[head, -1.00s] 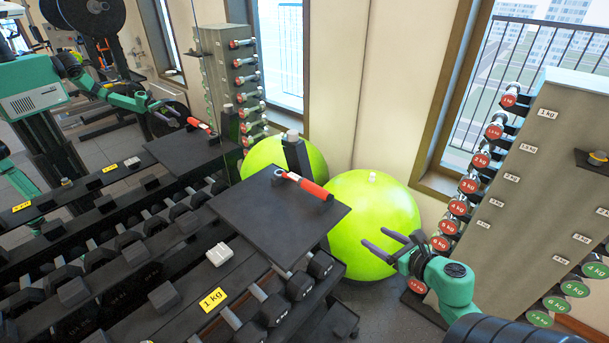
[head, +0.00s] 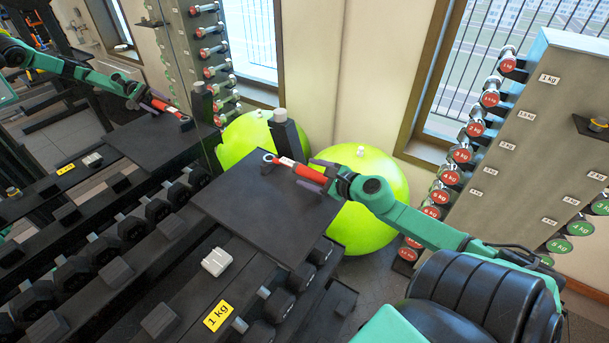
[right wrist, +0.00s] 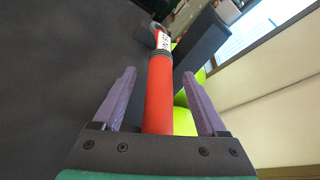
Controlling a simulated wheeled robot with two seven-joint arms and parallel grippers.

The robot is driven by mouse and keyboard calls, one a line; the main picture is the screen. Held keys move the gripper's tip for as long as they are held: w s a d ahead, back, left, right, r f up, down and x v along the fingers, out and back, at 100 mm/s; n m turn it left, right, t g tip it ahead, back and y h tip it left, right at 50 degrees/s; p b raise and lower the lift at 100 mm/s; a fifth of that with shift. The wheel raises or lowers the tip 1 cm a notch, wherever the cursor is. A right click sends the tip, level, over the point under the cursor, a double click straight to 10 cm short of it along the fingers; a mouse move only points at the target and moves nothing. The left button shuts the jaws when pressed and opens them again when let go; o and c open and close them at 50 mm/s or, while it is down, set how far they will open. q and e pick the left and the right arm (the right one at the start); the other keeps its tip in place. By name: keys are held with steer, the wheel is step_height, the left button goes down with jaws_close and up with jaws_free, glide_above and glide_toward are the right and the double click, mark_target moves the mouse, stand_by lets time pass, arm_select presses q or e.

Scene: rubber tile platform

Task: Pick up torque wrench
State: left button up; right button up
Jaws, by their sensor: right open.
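The torque wrench (head: 302,171) has a red handle, a white label and a metal ring end. It lies near the back edge of the black rubber tile platform (head: 262,218). My right gripper (head: 319,174) is at the handle end of the wrench. In the right wrist view the red handle (right wrist: 160,90) runs between the two open purple fingers of the gripper (right wrist: 160,95), with a gap on both sides. The ring end lies farther off, beyond the fingertips. My left gripper is not seen directly; a mirror at the left shows a reflected arm and wrench.
A black post (head: 288,138) stands just behind the wrench. A green exercise ball (head: 365,205) is beyond the platform's right edge. A white box (head: 216,261) and dumbbells (head: 275,303) are on the rack below. A weight rack (head: 530,150) stands at the right.

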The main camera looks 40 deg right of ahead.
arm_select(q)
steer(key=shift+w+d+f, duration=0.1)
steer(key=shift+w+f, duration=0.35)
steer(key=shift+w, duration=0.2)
arm_select(e)
steer(key=shift+x, duration=0.85)
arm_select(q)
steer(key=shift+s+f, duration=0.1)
arm_select(e)
steer(key=shift+w+f, duration=0.1)
steer(key=shift+w, duration=0.15)
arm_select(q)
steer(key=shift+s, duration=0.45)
arm_select(e)
steer(key=shift+w, duration=0.1)
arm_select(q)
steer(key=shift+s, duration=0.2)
arm_select(e)
jaws_close()
